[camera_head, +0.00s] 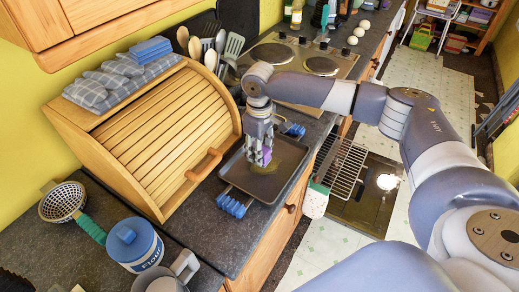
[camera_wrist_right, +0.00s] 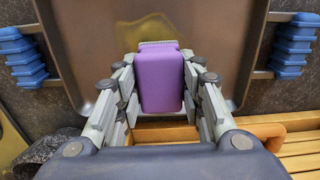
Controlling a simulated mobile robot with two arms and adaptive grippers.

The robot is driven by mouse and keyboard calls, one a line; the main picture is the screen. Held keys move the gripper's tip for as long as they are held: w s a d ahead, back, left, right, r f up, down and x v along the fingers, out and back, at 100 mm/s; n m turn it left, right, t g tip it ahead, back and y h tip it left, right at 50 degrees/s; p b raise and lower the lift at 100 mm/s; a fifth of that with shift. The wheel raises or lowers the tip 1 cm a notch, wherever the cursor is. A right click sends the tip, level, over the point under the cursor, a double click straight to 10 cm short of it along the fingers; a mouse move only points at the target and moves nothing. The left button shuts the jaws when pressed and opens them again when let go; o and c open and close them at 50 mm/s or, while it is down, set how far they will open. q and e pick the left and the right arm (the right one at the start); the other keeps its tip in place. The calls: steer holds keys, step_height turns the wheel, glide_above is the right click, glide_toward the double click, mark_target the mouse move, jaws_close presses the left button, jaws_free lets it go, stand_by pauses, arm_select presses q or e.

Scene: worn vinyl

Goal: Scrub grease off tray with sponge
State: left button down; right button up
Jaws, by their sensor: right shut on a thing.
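The dark rectangular tray (camera_head: 268,187) lies on the countertop in front of the wooden bread box. It has blue handles at its two ends, also seen in the right wrist view on either side of the tray (camera_wrist_right: 88,62). My right gripper (camera_head: 262,152) points down over the tray and is shut on a purple sponge (camera_wrist_right: 161,80). In the head view the sponge (camera_head: 266,156) is mostly hidden by the fingers. It is low over the tray; I cannot tell whether it touches. Brownish-yellow greasy smears show on the tray surface. My left gripper is not in view.
The roll-top bread box (camera_head: 150,140) stands close left of the tray. A stove (camera_head: 300,62) is behind it, and an open oven door with a wire rack (camera_head: 342,166) is to the right. A blue flour canister (camera_head: 134,243) and a colander (camera_head: 63,201) stand at the front left.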

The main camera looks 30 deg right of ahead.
steer(key=shift+f, duration=1.05)
